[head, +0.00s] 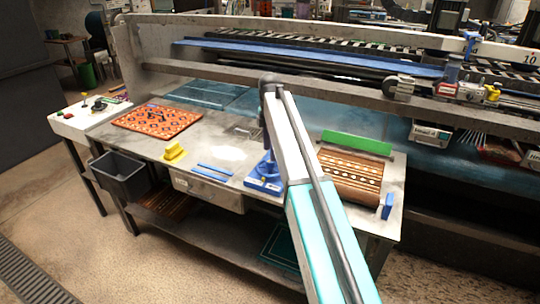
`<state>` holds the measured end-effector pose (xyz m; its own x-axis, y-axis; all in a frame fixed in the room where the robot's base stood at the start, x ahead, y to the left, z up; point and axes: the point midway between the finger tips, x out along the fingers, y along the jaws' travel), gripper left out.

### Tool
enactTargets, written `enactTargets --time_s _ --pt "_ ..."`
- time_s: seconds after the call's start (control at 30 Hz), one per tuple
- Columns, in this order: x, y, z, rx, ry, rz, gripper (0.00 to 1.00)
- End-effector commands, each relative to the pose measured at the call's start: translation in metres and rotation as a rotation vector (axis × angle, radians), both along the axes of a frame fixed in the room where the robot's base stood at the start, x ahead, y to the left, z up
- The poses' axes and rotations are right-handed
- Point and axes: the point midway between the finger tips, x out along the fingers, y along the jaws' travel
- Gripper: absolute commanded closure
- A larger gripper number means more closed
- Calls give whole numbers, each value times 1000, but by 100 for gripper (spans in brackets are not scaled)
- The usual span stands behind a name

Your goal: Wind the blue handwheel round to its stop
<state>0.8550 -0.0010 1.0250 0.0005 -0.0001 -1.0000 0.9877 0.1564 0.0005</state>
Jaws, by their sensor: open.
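A blue fixture (264,178) with a flat base and small yellow parts stands on the metal bench, left of the brown patterned rug. My arm hides part of it, and I cannot clearly make out a wheel rim there. A narrow upright blue part (388,206) stands at the right end of the rug; I cannot tell whether it is a wheel seen edge-on. My gripper (266,146) points down at the blue fixture from above. It is open, its fingers small and dark; I cannot tell whether they touch the fixture.
The bench (225,155) also carries an orange patterned rug (158,121), a yellow block (174,152), blue strips (214,169) and a green bar (356,143). A long machine rail (330,90) runs behind. The bench between the rugs is partly clear.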

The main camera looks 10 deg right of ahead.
Motion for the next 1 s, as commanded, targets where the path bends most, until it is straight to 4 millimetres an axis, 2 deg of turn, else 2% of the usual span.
enactTargets --time_s 0.3,0.73,0.77,1.0 --pt "-1 0 -31 0 1 0 49" --pt "0 -1 -39 0 0 -1 49" --pt "0 -1 -39 0 0 -1 51" --pt "0 -1 -39 0 1 -1 91"
